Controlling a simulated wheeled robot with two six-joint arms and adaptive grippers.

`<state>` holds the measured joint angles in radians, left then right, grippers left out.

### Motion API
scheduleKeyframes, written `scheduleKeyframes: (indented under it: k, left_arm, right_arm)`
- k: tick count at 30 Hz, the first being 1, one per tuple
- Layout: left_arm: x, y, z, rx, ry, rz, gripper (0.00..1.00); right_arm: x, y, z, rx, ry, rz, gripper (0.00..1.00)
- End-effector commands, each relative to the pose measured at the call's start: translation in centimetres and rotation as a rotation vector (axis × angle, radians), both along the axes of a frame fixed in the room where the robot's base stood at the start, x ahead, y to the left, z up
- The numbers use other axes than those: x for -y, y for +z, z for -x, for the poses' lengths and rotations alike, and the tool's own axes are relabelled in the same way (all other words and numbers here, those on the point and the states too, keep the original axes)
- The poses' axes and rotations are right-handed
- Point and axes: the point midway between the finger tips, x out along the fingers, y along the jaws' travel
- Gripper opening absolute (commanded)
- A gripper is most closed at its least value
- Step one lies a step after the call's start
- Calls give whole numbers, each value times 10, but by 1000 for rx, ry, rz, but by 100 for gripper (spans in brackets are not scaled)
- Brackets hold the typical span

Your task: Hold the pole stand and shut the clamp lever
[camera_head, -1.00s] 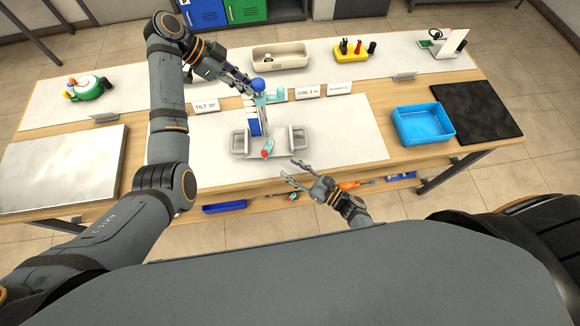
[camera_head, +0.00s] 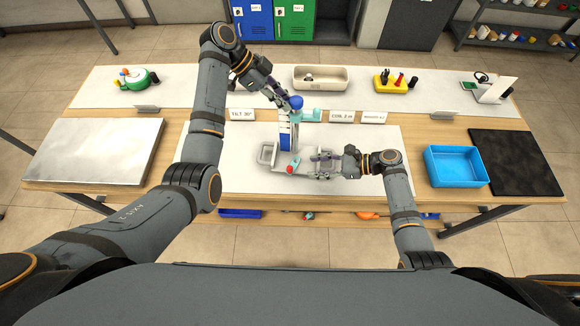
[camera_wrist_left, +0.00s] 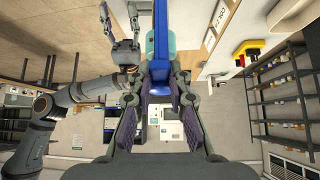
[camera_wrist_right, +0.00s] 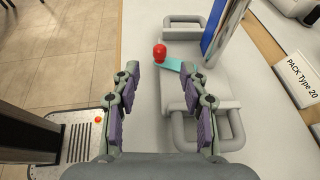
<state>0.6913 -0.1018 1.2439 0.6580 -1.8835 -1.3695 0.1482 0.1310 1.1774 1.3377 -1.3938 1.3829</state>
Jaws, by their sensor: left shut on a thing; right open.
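The clamp lever is teal (camera_wrist_right: 174,65) with a red knob (camera_wrist_right: 160,52), low on the front of the base. My right gripper (camera_wrist_right: 160,80) is open and empty, with the lever ahead of its fingertips and the right handle (camera_wrist_right: 235,123) beside its right finger.
A blue tray (camera_head: 455,167) and a black mat (camera_head: 515,160) lie to the right. A pale board (camera_head: 95,150) lies to the left. Small signs (camera_head: 342,116) stand behind the stand, with a beige bin (camera_head: 332,84) beyond.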

Motion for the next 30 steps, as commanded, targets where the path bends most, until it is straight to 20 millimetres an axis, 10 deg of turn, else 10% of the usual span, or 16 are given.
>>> scheduleKeyframes:
  k: [13,24,30]
  left_arm:
    - [0,0,0,0,0,0,0]
    - [0,0,0,1,1,0,0]
    - [0,0,0,1,0,0,0]
  right_arm:
    - [-83,-33,-12,2,-1,-4,44]
    - [-90,-37,-13,2,0,-2,44]
    - [-90,-37,-13,2,0,-2,18]
